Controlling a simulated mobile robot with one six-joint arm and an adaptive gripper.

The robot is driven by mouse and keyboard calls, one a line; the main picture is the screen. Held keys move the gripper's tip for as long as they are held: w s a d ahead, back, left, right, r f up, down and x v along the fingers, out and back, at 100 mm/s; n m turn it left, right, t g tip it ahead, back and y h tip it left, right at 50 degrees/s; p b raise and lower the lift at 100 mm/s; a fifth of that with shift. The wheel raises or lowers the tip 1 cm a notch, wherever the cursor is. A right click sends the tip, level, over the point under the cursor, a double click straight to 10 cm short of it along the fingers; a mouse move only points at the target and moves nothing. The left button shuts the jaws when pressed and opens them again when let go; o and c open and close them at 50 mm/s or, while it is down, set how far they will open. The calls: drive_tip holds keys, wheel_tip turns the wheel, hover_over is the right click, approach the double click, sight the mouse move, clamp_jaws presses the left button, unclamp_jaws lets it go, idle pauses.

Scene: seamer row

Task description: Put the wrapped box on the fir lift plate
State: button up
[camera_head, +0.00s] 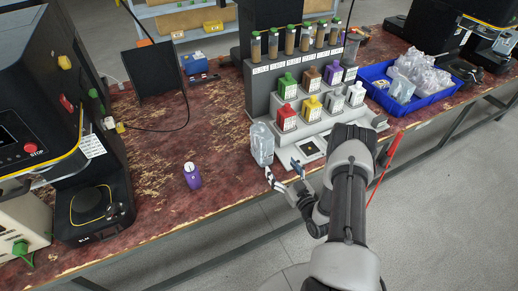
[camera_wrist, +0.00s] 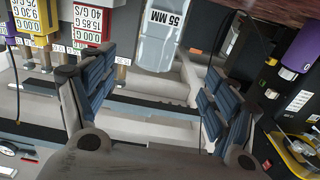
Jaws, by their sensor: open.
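A clear, plastic-wrapped thing (camera_head: 262,143), probably the wrapped box, stands upright on the bench at the left end of the stepped rack. In the wrist view it seems to be the pale grey-blue block (camera_wrist: 163,32) labelled 55 MM. My gripper (camera_head: 284,173) is open and empty, just in front of and below it at the bench's front edge. In the wrist view my gripper's blue-padded fingers (camera_wrist: 158,68) are wide apart, with the block beyond them, apart from both. The left machine's round lift plate (camera_head: 90,205) is marked ELM; I cannot read a fir mark anywhere.
The stepped rack (camera_head: 262,97) holds several coloured bottles and tubes. A blue tray (camera_head: 437,96) of wrapped items lies right of it. A purple bottle (camera_head: 192,175) stands on the open bench to the left. More dark machines (camera_head: 450,28) stand at the far right.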

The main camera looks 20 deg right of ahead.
sight(268, 149)
drive_tip(key=w+b, duration=0.2)
drive_tip(key=w, duration=0.9)
drive_tip(key=shift+w+a+b, duration=0.15)
drive_tip(key=shift+a+b, duration=0.05)
drive_tip(key=shift+b, duration=0.15)
drive_tip(key=shift+w+r+b, duration=0.15)
drive_tip(key=shift+w+b, duration=0.35)
drive_tip(key=shift+w, duration=1)
drive_tip(key=shift+w+r+b, duration=0.15)
drive_tip(key=shift+w+b, duration=0.35)
drive_tip(key=shift+w, duration=0.95)
drive_tip(key=shift+r, duration=0.1)
drive_tip(key=c, duration=1.5)
